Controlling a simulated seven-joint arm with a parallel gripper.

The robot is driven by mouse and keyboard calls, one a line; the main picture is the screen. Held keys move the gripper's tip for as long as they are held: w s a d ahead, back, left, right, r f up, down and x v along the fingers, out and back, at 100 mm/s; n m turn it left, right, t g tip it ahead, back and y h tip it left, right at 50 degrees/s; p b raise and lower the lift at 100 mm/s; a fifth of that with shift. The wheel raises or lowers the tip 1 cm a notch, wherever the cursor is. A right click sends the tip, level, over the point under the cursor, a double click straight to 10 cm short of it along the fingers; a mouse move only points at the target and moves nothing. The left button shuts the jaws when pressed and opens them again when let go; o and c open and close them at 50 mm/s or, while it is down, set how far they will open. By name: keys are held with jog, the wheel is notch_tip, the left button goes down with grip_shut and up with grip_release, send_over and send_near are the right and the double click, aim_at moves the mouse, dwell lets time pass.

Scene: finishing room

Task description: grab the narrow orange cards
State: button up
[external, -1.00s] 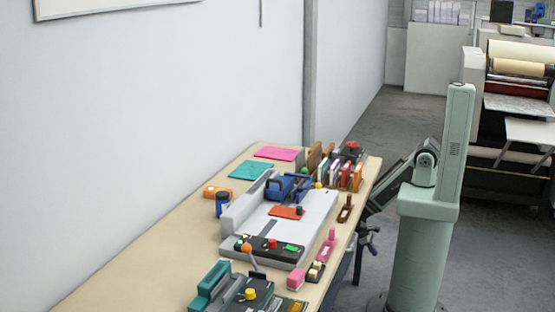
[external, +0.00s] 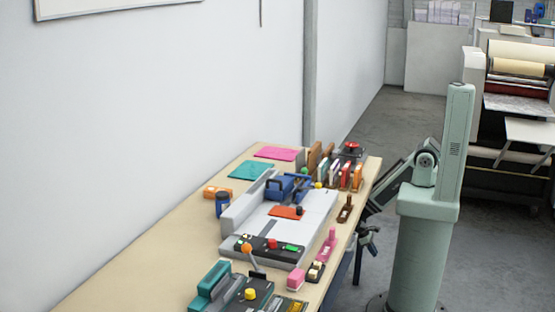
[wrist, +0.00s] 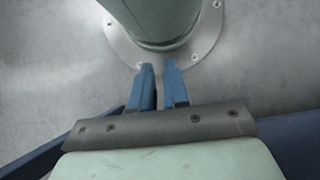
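Several narrow upright cards stand in a row at the right back of the table, and the orange one (external: 357,178) is at the row's right end. A flat orange-red card (external: 287,212) lies on the grey machine (external: 235,212). I cannot tell for certain which of these are the narrow orange cards. My gripper (wrist: 158,67) shows two blue fingers in the wrist view with a narrow gap and nothing between them. It points toward the foot of my base, over the grey floor.
The wooden table (external: 150,262) is clear at the front left. A teal sheet (external: 250,171) and a pink sheet (external: 276,153) lie at the back. A pink stamp (external: 327,245) and a dark brown stamp (external: 345,209) stand near the right edge. A wall runs behind.

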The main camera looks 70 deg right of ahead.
jog(key=o, duration=1.3)
jog(key=shift+o, duration=0.2)
